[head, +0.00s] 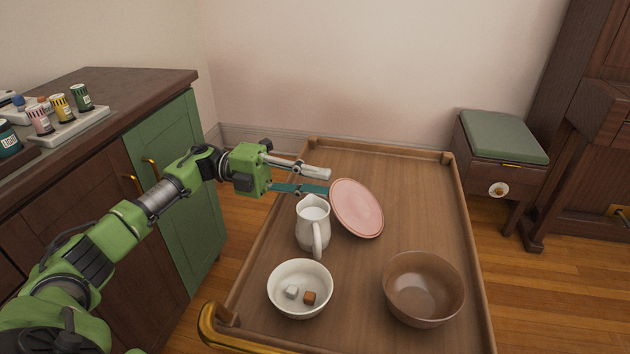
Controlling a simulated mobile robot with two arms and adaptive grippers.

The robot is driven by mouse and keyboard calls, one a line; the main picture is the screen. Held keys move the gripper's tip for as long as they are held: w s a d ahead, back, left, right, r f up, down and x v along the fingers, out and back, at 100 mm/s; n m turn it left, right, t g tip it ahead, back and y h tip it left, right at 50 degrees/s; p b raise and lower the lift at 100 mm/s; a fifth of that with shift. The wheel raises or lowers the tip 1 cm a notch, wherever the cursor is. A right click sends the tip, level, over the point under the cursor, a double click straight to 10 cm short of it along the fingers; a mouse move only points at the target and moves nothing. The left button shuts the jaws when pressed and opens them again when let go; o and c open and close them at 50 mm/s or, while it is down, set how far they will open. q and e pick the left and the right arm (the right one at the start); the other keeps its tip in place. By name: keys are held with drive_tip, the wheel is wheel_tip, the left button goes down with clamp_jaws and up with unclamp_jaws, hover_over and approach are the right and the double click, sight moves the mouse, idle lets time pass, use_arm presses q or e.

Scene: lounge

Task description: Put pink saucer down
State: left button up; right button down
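The pink saucer (357,208) is tilted, its face turned toward me, above the wooden tray-topped table (400,180). My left gripper (328,182) reaches in from the left, and its fingertips meet the saucer's upper left rim. It appears shut on that rim, though a small gap shows between the fingers. The saucer's lower edge is close to the table top; I cannot tell whether it touches. My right gripper is not in view.
A white jug (311,228) stands just left of the saucer. A white bowl (285,304) with two cubes and a brown bowl (423,290) stand nearer me. The table is bare behind and right of the saucer. A raised rim (462,205) edges it.

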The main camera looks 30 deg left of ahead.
use_arm(q)
drive_tip(key=shift+r, duration=0.15)
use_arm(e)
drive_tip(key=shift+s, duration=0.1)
use_arm(q)
drive_tip(key=s+a, duration=0.2)
drive_tip(key=a, duration=0.9)
drive_tip(key=shift+s+a+r, duration=0.2)
drive_tip(key=shift+a+r, duration=0.2)
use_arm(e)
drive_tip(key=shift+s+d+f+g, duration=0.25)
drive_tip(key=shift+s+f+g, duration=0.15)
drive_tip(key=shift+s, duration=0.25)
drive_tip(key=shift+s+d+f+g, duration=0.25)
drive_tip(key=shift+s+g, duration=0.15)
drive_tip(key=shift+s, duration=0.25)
